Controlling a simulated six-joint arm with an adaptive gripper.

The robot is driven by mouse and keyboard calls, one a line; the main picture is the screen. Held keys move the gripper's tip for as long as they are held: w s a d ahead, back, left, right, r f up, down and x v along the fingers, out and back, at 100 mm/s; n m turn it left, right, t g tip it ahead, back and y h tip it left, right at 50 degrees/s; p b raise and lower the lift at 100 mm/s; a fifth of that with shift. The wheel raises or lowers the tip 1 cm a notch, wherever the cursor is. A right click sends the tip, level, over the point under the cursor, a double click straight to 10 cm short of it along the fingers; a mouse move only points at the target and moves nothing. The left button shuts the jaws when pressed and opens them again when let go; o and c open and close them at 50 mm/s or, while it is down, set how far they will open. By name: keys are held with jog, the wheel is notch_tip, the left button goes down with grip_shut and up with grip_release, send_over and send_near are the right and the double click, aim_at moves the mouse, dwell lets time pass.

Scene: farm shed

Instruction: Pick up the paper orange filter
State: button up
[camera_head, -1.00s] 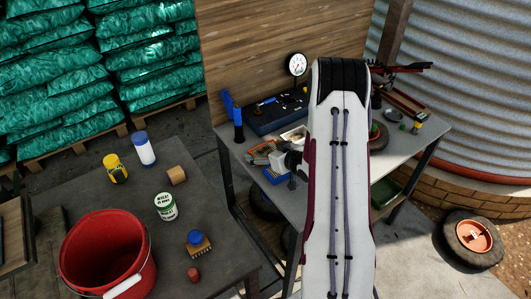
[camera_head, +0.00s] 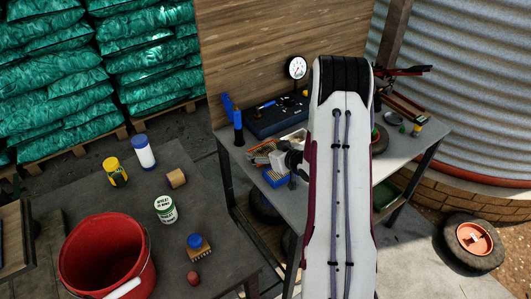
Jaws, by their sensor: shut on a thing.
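An orange-edged, greyish piece (camera_head: 261,154), which looks like the paper orange filter, shows on the left of my arm above the far grey table. My gripper (camera_head: 291,160) shows only as a dark part at the left edge of my arm, right beside this piece. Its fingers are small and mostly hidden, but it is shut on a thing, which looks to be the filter. I cannot see clearly whether the filter is clear of the tabletop.
A gauge (camera_head: 297,68) stands behind. The near table holds a red bucket (camera_head: 105,258), a can (camera_head: 165,209) and several small things.

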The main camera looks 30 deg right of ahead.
aim_at(265, 149)
jog(key=shift+r, duration=4.2)
